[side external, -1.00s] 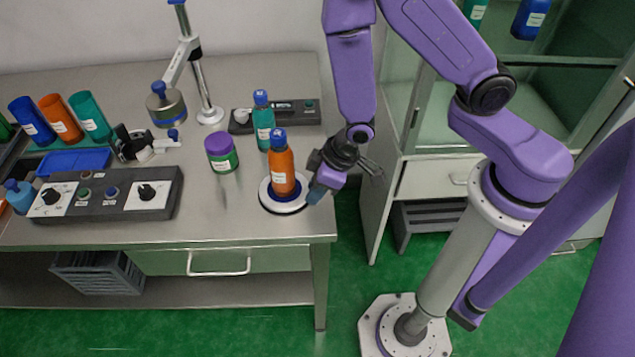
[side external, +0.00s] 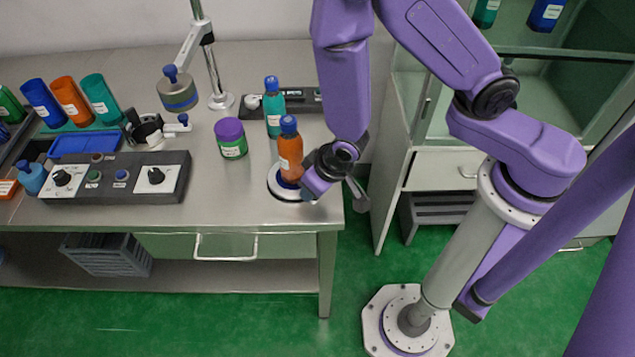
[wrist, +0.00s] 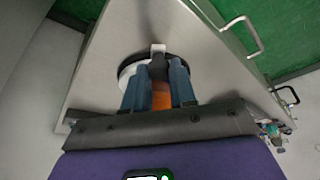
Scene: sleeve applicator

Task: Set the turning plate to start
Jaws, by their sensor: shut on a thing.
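The turning plate (side external: 281,192) is a pale round disc with a dark blue middle, near the table's front right corner. An orange bottle (side external: 290,155) with a blue cap stands over it, upright or nearly so. My gripper (side external: 304,178) reaches in low from the right and is shut on the bottle. In the wrist view, its blue fingers (wrist: 157,80) flank the orange bottle (wrist: 161,98). The pale plate (wrist: 127,72) shows beyond them, with a small white tab (wrist: 158,48) at its edge. The fingers and bottle hide part of the plate.
A teal bottle (side external: 273,112) stands just behind, and a purple-capped green jar (side external: 231,140) to the left. A control box with knobs (side external: 122,178) lies farther left. A stand (side external: 214,75) rises behind. The table front between box and plate is clear.

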